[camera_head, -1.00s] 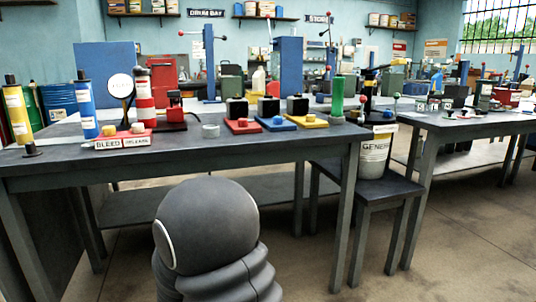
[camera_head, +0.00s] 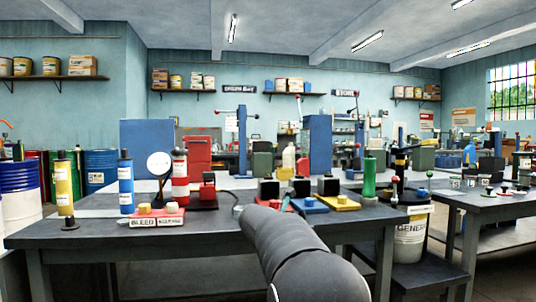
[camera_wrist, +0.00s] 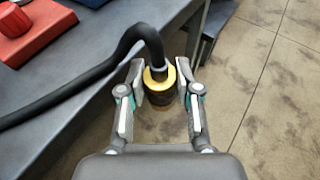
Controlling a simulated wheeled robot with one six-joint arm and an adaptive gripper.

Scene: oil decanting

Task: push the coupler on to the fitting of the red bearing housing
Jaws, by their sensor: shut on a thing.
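My gripper (camera_wrist: 159,80) is shut on the coupler (camera_wrist: 157,76), a brass-coloured collar with a darker lower end. A black hose (camera_wrist: 90,80) rises from the coupler, bends over and runs left. The coupler is held beyond the table's edge, over the floor, apart from the housing. The red bearing housing's base (camera_wrist: 40,27) is at the top left of the wrist view, on the table. The fitting cannot be made out. My gripper is hidden in the head view.
Blue (camera_head: 308,204) and yellow (camera_head: 342,202) bases with dark blocks stand right of the red housing. A green cylinder (camera_head: 369,176) is further right. A labelled bucket (camera_head: 409,240) stands on a low stand.

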